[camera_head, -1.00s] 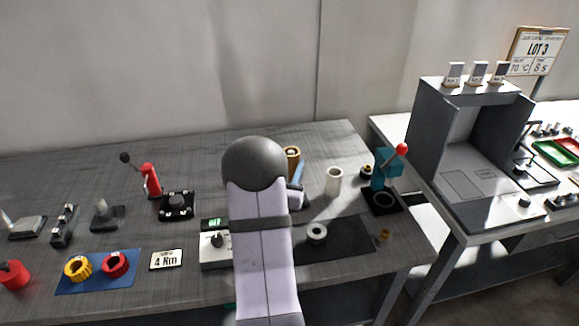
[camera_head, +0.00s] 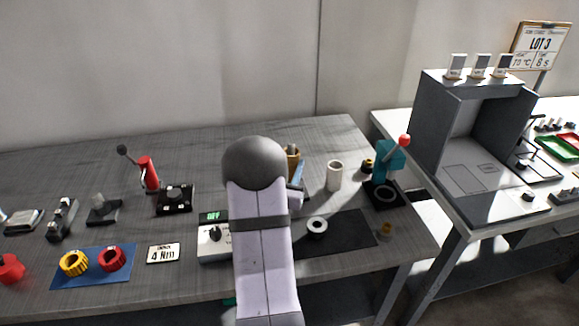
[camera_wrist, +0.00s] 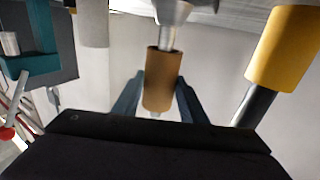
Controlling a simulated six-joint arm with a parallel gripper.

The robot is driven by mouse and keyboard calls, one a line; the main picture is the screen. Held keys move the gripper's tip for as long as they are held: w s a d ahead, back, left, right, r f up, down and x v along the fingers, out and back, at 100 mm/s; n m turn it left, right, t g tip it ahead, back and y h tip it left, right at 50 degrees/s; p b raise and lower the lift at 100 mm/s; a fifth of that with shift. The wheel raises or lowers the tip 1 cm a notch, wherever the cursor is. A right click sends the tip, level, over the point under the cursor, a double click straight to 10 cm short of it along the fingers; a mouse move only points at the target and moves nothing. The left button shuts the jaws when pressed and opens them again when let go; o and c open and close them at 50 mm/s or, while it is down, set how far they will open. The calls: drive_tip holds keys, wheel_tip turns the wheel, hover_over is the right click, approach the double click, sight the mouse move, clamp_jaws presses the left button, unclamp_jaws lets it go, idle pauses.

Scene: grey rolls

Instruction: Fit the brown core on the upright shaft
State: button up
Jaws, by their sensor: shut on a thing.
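In the wrist view the brown core (camera_wrist: 163,72) sits between the two blue fingers of my gripper (camera_wrist: 159,92), which is shut on it. The bright metal shaft (camera_wrist: 168,38) shows between the core and a shiny round base (camera_wrist: 173,10). A small pale tip shows at the core's other end, in line with the shaft, so the core appears to be around the shaft. The core's bore is hidden. In the head view my arm covers most of this spot. A brown piece (camera_head: 293,164) that looks like the core shows beside a blue finger.
A yellow roll (camera_wrist: 282,48) on a dark rod stands close to one side of my gripper. A white cylinder (camera_head: 334,176) and a teal press (camera_head: 389,160) with a red knob stand to the right.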

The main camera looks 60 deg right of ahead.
drive_tip(key=shift+f, duration=0.2)
drive_tip(key=o, duration=1.1)
drive_tip(key=shift+r, duration=0.1)
drive_tip(key=shift+o, duration=0.2)
drive_tip(key=b+v, duration=0.1)
drive_tip(key=v, duration=0.6)
drive_tip(key=shift+s+a+b, duration=0.15)
drive_tip(key=shift+a+b, duration=0.05)
drive_tip(key=shift+b, duration=0.1)
drive_tip(key=shift+f, duration=0.2)
